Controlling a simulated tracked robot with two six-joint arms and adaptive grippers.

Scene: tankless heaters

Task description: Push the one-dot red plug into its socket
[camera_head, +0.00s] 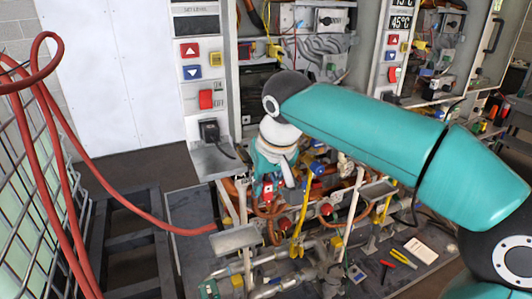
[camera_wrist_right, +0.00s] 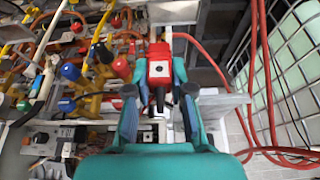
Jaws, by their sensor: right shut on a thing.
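My right gripper (camera_head: 268,180) reaches down among the heater's pipes. In the right wrist view, its two teal fingers (camera_wrist_right: 160,92) are shut on a red plug (camera_wrist_right: 159,66). The plug's face carries a pale square with one dark dot. In the head view, the red plug (camera_head: 267,190) shows small at the fingertips. I cannot make out its socket for certain; the plug and fingers cover what lies behind them. My left gripper is not in view.
Pipes, yellow handles (camera_head: 301,213) and red and blue knobs crowd beside the gripper. A red knob (camera_wrist_right: 122,67) is close left of the plug in the wrist view. A red hose (camera_head: 100,180) hangs at the left. A grey shelf (camera_head: 213,160) juts out nearby.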

